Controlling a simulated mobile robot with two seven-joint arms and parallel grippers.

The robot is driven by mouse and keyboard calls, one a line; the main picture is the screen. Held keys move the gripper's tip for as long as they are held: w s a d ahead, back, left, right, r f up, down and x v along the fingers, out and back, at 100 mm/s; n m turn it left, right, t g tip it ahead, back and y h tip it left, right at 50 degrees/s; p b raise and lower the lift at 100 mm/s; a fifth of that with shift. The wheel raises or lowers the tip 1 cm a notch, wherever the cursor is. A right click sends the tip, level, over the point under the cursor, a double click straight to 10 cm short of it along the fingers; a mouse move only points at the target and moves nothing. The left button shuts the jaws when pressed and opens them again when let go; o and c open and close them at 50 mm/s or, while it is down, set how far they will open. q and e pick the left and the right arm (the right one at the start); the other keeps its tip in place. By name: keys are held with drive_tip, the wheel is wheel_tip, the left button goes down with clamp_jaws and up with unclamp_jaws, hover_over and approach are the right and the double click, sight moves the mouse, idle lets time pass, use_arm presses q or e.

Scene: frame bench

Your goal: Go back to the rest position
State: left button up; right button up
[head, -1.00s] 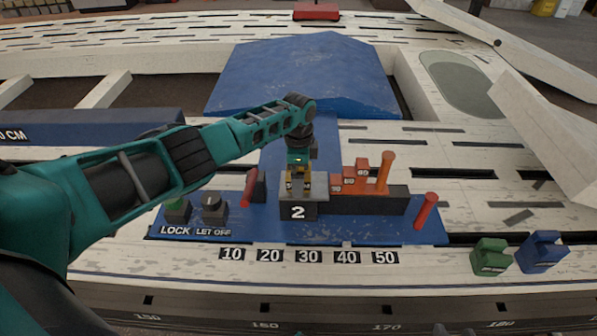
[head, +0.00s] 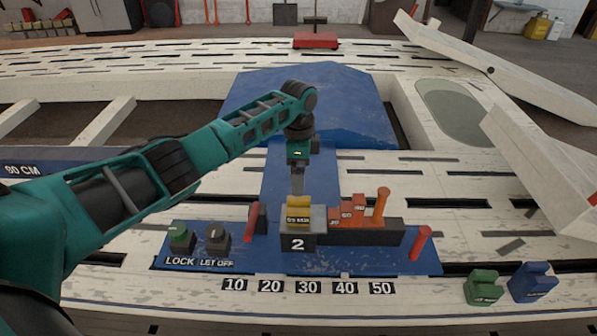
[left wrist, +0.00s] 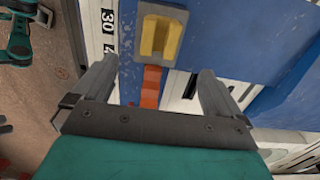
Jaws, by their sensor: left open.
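My left gripper (head: 298,182) hangs above the grey block marked 2 (head: 297,242), fingers pointing down. In the left wrist view the gripper (left wrist: 155,85) is open, with nothing between its fingers. A yellow piece (head: 298,211) sits on the grey block, below and apart from the fingertips. It also shows in the left wrist view (left wrist: 159,40), ahead of the fingers.
Orange stepped blocks (head: 347,213) and an orange peg (head: 381,203) stand just right of the yellow piece. Red levers stand left (head: 253,222) and right (head: 421,242). LOCK (head: 180,238) and LET OFF (head: 216,238) knobs are at left. Green (head: 484,288) and blue (head: 533,282) blocks lie at right.

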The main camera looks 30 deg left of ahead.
use_arm(q)
drive_tip(key=s+d+f+n+t+h, duration=0.1)
drive_tip(key=s+d+f, duration=0.45)
drive_tip(key=s, duration=0.25)
drive_tip(key=s+d+f+n+h, duration=0.1)
drive_tip(key=s+d+f, duration=0.3)
drive_tip(key=s+d, duration=0.3)
drive_tip(key=s+a+r+n+t+y, duration=0.1)
drive_tip(key=s+a+r+n, duration=0.3)
drive_tip(key=s, duration=0.5)
drive_tip(key=s+a+r+n+t+y, duration=0.1)
drive_tip(key=s+r+n+t, duration=0.15)
drive_tip(key=s+n, duration=0.45)
drive_tip(key=w+d+f+m+t+h, duration=0.3)
drive_tip(key=w+d+f+t, duration=0.1)
drive_tip(key=w+d+t, duration=0.15)
wheel_tip(320, 180, up, 11)
drive_tip(key=a+y+p, duration=0.1)
drive_tip(key=a+p, duration=0.1)
drive_tip(key=p, duration=1.3)
drive_tip(key=shift+s+a+t, duration=0.3)
drive_tip(key=shift+a+t, duration=0.1)
use_arm(e)
wheel_tip(320, 180, up, 11)
drive_tip(key=s+d, duration=0.1)
drive_tip(key=d, duration=0.2)
drive_tip(key=shift+s+h, duration=0.3)
drive_tip(key=shift+h, duration=0.1)
